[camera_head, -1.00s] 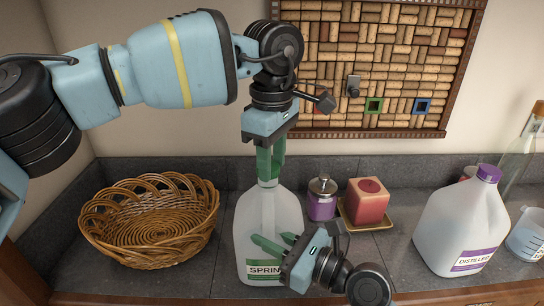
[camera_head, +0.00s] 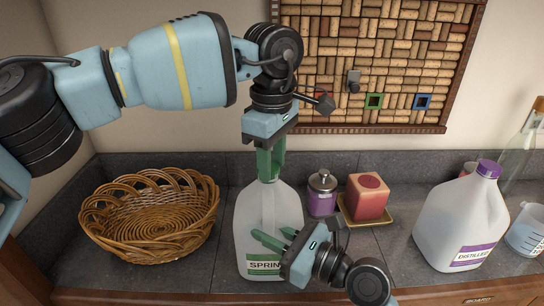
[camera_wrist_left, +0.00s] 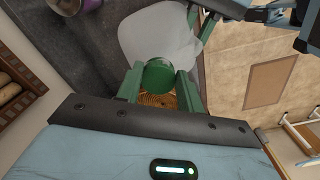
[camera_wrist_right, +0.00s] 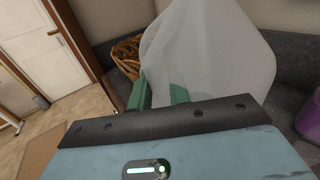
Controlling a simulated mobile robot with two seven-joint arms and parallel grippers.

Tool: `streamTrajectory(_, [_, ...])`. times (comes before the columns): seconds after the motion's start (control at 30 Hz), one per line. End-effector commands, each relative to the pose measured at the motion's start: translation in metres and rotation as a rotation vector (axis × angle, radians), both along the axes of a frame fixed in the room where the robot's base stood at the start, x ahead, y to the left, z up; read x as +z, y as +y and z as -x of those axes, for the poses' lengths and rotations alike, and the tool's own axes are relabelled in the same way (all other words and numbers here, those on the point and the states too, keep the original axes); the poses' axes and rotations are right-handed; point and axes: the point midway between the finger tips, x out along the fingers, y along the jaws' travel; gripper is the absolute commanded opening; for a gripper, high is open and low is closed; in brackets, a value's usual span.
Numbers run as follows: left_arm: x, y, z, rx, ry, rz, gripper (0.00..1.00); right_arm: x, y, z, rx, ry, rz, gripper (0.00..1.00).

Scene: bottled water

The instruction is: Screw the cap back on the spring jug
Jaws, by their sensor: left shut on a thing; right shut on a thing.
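The spring jug (camera_head: 258,224), a translucent white jug with a green-edged label, stands upright on the counter. My left gripper (camera_head: 269,170) is above it, pointing down at the mouth. It is shut on the round green cap (camera_wrist_left: 158,75), which shows between its fingers in the left wrist view. The fingers hide the jug's neck in the head view, so I cannot tell whether the cap is seated on the threads. My right gripper (camera_head: 272,238) is shut on the jug's side near the handle. The jug also fills the upper part of the right wrist view (camera_wrist_right: 215,50).
A wicker basket (camera_head: 155,220) sits left of the jug. A purple jar (camera_head: 321,197) and a red candle (camera_head: 368,197) on a dish stand behind right. The distilled jug (camera_head: 455,225) and a measuring cup (camera_head: 526,235) are farther right. A cork board (camera_head: 380,60) hangs behind.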

Motion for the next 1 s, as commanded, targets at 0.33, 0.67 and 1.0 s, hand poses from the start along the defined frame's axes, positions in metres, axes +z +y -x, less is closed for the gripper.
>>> streamTrajectory(0.33, [0.000, 0.002, 0.002, -0.338, 0.000, 0.002, 0.13, 0.000, 0.000, 0.000, 0.000, 0.001, 0.001, 0.00])
streamTrajectory(0.67, [0.000, 0.006, 0.004, -0.889, -0.001, 0.002, 0.13, 0.000, 0.000, 0.000, 0.000, 0.001, 0.001, 0.00])
streamTrajectory(1.0, [0.000, 0.011, 0.004, -1.438, -0.002, 0.002, 0.13, 0.000, 0.000, 0.000, 0.000, 0.001, 0.001, 0.00])
